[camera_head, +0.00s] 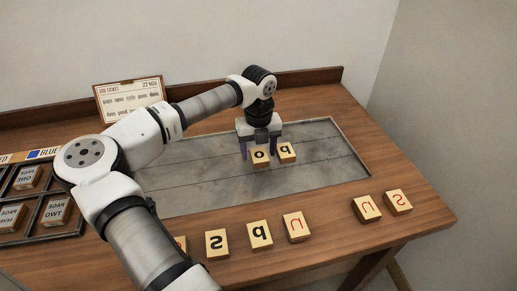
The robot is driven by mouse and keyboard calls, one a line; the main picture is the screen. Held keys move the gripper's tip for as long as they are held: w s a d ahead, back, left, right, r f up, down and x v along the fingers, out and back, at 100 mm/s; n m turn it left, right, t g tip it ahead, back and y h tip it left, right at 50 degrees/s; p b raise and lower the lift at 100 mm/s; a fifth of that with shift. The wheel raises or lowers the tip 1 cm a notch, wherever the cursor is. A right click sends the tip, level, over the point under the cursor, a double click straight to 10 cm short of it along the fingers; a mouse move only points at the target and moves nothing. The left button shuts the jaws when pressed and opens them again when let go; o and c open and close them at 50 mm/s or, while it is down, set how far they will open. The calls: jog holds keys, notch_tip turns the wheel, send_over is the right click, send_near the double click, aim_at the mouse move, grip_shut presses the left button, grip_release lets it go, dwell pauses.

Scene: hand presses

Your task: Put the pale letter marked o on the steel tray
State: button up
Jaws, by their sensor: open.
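The pale letter block marked o (260,157) sits on the steel tray (327,164), towards its middle. My gripper (258,152) is above the tray, reaching down at the o block, with its purple fingers apart. The fingers hide part of the block's surroundings, and I cannot tell whether they touch it. A pale block that looks like a mirrored d or q (287,152) lies on the tray just right of the o block.
Along the front of the table lie several pale blocks, among them a black s (217,243), a black q-like letter (260,235) and red letters (296,226). A divided case (43,234) stands at left. A job ticket (130,98) stands at the back.

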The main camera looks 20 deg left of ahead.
aim_at(258, 152)
notch_tip(258, 152, up, 12)
jog(key=b, duration=0.1)
jog(key=shift+r+b, duration=0.2)
jog(key=shift+b, duration=0.15)
dwell(0.4)
